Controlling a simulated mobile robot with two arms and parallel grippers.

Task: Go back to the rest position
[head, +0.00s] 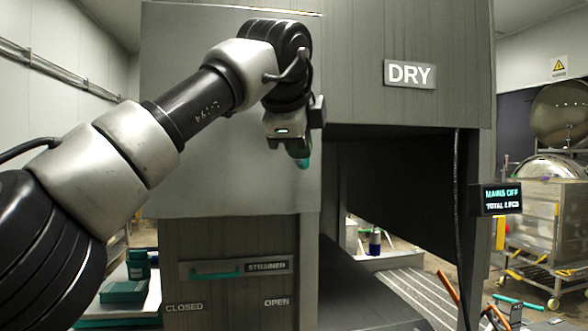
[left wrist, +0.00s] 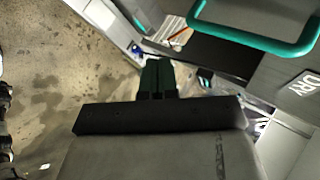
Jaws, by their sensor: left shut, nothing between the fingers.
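My left arm comes in from the left in the head view and reaches up in front of the large grey machine (head: 230,130). My left gripper (head: 303,160) hangs from its wrist with teal fingertips pointing down, in front of the panel's right edge. In the left wrist view the dark green fingers (left wrist: 158,78) are together, with nothing between them. My right gripper is in neither view.
The machine's dark opening (head: 390,190) is to the right. A large teal handle (left wrist: 255,45) crosses the upper right wrist view. A steel cart (head: 540,225) stands far right.

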